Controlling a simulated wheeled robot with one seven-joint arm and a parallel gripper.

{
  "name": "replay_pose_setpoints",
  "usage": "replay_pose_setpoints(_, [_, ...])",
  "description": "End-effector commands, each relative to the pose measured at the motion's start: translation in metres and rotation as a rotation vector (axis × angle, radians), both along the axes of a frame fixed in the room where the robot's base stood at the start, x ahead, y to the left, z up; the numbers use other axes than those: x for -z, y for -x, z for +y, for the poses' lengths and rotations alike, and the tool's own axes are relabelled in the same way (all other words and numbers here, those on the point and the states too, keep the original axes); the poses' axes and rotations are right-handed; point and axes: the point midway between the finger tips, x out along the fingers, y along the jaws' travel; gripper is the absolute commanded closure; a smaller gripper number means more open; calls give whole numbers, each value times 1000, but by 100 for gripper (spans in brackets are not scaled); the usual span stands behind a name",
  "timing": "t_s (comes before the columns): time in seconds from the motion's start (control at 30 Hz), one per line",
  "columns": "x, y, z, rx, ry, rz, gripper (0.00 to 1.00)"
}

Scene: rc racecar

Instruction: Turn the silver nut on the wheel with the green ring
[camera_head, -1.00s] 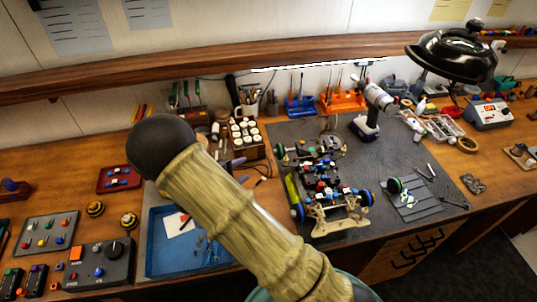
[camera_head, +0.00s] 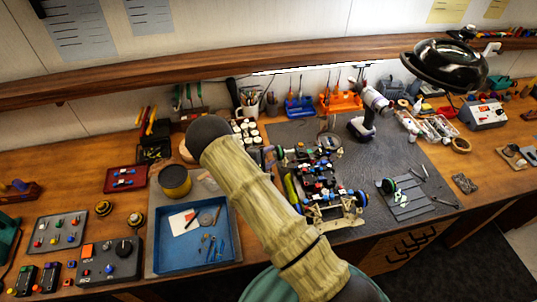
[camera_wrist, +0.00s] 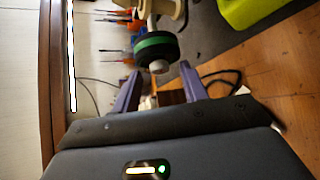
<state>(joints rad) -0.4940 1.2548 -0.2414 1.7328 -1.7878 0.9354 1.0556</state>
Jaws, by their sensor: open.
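The wheel with the green ring (camera_wrist: 157,46) is black and sits on the car's axle in the wrist view. Its silver nut (camera_wrist: 158,68) faces my gripper. My gripper (camera_wrist: 160,72) is open, with one purple finger on each side of the nut and nothing visibly held. Whether the fingers touch the nut cannot be told. In the head view the partly stripped car (camera_head: 320,182) stands on the grey mat. My gripper (camera_head: 266,156) shows there at the car's far left corner, partly hidden by my arm.
A yellow-green part (camera_wrist: 248,10) lies near the wheel at the wrist view's upper right. A blue tray (camera_head: 160,258) is left of my arm. A grey tray (camera_head: 408,205) with a loose wheel is right of the car. A cordless driver (camera_head: 366,118) stands behind.

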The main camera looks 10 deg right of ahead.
Motion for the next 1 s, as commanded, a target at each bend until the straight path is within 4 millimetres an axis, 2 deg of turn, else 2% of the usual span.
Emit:
replay_pose_setpoints(0.27, [1, -1, -1, -1, -1, 0, 57])
replay_pose_setpoints(0.4, [1, -1, 0, -1, -1, 0, 84])
replay_pose_setpoints(0.5, [1, -1, 0, 0, 0, 0, 100])
replay_pose_setpoints(1.0, [0, -2, 0, -1, -2, 37, 100])
